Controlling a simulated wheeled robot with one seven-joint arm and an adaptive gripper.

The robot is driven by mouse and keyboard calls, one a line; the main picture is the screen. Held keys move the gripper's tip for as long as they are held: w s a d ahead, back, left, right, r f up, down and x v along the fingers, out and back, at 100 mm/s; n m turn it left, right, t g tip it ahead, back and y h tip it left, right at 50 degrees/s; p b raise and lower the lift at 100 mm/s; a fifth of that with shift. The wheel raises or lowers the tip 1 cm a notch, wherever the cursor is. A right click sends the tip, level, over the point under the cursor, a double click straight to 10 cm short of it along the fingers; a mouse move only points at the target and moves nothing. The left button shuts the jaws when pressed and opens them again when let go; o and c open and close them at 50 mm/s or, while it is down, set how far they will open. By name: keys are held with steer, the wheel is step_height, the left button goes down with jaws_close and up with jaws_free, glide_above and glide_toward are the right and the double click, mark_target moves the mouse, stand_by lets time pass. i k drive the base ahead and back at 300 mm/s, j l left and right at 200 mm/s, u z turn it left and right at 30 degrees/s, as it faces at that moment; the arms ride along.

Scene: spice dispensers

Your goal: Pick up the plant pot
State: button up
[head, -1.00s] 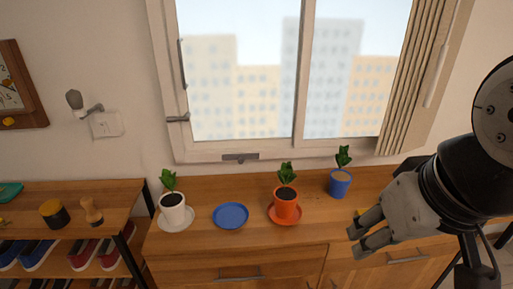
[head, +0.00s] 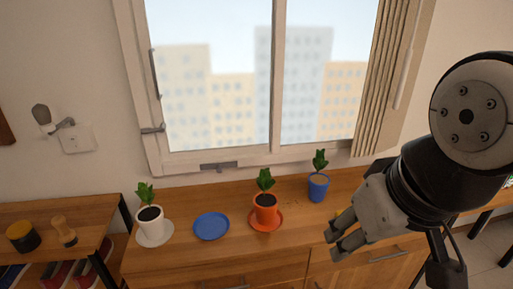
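Three potted plants stand on a wooden cabinet under the window. The white pot (head: 150,220) is on a white saucer (head: 155,241) at the left. The orange pot (head: 265,209) is on an orange saucer (head: 267,226) in the middle. The blue pot (head: 318,189) stands farther back on the right, directly on the wood with dark specks nearby. An empty blue saucer (head: 211,226) lies between the white and orange pots. My gripper (head: 337,241) is right of the orange pot and nearer me than the blue pot. Its fingers are apart with nothing between them.
The window (head: 240,80) and its frame rise behind the cabinet (head: 185,262). A small yellow thing (head: 338,214) is partly hidden behind my gripper. A lower shelf (head: 85,218) at left holds a black-and-yellow jar (head: 22,236) and a wooden item (head: 64,231).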

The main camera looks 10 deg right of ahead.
mark_target(318, 183)
steer(key=i+l, duration=0.8)
steer(key=l, duration=0.2)
